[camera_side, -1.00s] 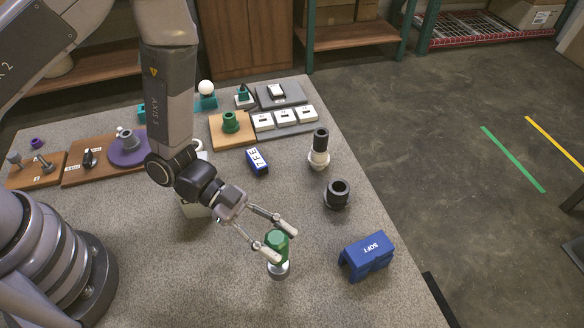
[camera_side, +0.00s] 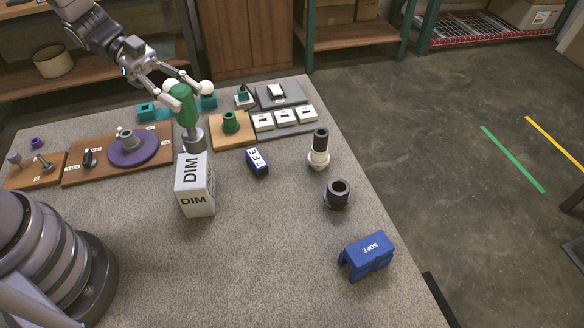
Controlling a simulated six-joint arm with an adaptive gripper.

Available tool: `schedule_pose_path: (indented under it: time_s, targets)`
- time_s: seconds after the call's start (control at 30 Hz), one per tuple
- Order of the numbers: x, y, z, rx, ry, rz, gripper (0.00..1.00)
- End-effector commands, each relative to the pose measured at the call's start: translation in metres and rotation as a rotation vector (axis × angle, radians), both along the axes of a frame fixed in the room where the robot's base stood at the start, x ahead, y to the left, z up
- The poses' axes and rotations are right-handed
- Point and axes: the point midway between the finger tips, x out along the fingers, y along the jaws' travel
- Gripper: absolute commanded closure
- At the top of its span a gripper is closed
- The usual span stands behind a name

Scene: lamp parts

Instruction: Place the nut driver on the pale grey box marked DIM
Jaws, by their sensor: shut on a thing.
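The nut driver (camera_side: 184,108) has a green handle and a grey metal socket end pointing down. My gripper (camera_side: 187,94) is shut on the green handle and holds it nearly upright. The pale grey box (camera_side: 195,186) stands on the table, with DIM in dark letters on its top and front. The socket's lower end shows at the back edge of the box's top. I cannot tell whether it touches the box, hangs above it or is behind it.
A blue block marked 7FE (camera_side: 257,161) lies right of the box. A wooden board with a purple disc (camera_side: 131,151) is to its left. A green part (camera_side: 231,122) sits on a tan board behind. A blue SOFT block (camera_side: 367,256) stands front right. The table's front middle is clear.

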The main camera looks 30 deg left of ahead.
Motion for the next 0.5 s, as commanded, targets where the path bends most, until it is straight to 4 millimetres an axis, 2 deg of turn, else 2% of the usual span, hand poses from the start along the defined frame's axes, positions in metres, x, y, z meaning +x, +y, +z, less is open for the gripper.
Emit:
schedule_pose_path:
  time_s: [0.03, 0.1, 0.2, 0.5]
  targets:
    - [0.0, 0.013, 0.002, -0.001, -0.001, 0.007, 1.0]
    - [-0.002, 0.025, 0.004, -0.001, -0.001, 0.007, 1.0]
    - [-0.004, 0.033, -0.002, -0.002, 0.003, 0.005, 1.0]
    - [-0.005, 0.035, -0.043, -0.003, 0.002, 0.002, 1.0]
